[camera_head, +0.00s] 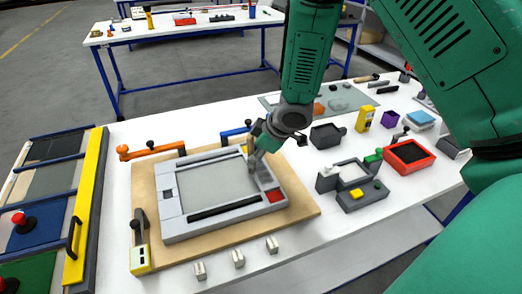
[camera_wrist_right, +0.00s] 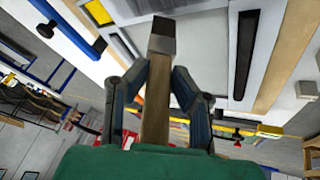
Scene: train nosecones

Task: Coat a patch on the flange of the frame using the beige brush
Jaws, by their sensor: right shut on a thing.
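My right gripper (camera_head: 258,150) reaches down over the far right part of the grey frame (camera_head: 172,226) in the head view. In the right wrist view my right gripper (camera_wrist_right: 159,78) is shut on the beige brush (camera_wrist_right: 154,112), which sticks out between the fingers with its dark tip toward the frame. I cannot tell whether the tip touches the flange. The frame lies flat on a tan board and has a black slot (camera_head: 224,208) and a red patch (camera_head: 275,196). My left gripper is not in view.
An orange clamp (camera_head: 152,149) and a blue clamp (camera_head: 233,132) stand behind the frame. A grey-yellow device (camera_head: 358,191), a red tray (camera_head: 408,155) and small bins lie to the right. Small grey blocks (camera_head: 238,259) sit in front. Coloured panels are at the left.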

